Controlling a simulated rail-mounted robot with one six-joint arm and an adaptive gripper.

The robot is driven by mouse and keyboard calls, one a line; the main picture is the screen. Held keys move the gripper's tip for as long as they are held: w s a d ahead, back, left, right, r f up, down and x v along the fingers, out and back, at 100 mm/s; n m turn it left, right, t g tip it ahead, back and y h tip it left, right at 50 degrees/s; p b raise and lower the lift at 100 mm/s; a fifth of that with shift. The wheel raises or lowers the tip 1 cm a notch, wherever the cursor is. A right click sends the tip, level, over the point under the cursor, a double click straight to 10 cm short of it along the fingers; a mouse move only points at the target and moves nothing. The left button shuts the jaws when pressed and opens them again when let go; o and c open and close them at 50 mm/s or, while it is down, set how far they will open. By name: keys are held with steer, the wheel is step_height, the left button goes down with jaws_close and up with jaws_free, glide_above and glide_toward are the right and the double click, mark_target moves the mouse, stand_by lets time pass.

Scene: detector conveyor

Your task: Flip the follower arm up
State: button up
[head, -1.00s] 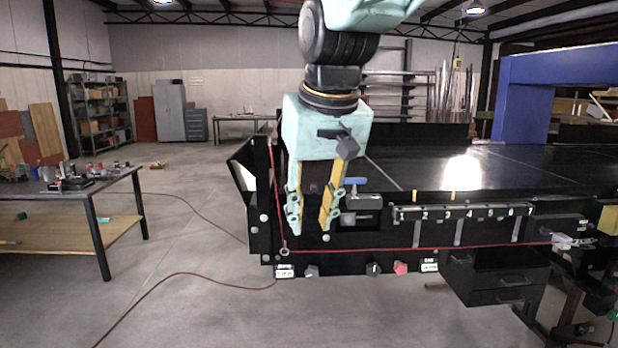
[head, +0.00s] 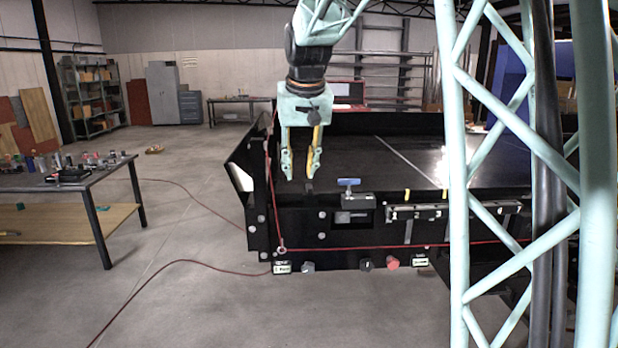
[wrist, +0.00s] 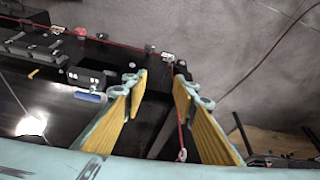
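My gripper (head: 300,174) hangs fingers down above the near left corner of the black conveyor (head: 340,160). It is open, with nothing between its yellow-padded fingers. In the wrist view my gripper (wrist: 160,85) also shows open and spread wide. A short dark grey bar (wrist: 160,137) lies below and between the fingers there, apart from them; it may be the follower arm, but I cannot tell for sure. A blue handle (head: 349,182) sits on a dark block at the conveyor's front edge, right of my gripper. It also shows in the wrist view (wrist: 90,97), left of the fingers.
A red cord (head: 365,247) runs along the conveyor's front through a ring (head: 281,249). A numbered rail (head: 430,211) and knobs, one red (head: 392,262), are on the front. A cluttered table (head: 75,180) stands left. My lattice column blocks the right side.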

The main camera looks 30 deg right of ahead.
steer(key=w+d+p, duration=0.4)
steer(key=w+d, duration=0.2)
steer(key=w, duration=0.5)
steer(key=m+p, duration=0.1)
steer(key=p, duration=0.4)
glide_toward(309, 184)
steer(key=s+a+v, duration=0.1)
steer(key=v, duration=0.5)
steer(key=shift+w+f+h, duration=0.25)
steer(key=shift+h, duration=0.05)
steer(key=shift+f, duration=0.1)
steer(key=shift+p+x, duration=1.15)
steer(key=shift+x, duration=5.65)
steer(key=shift+c, duration=0.6)
jaws_close()
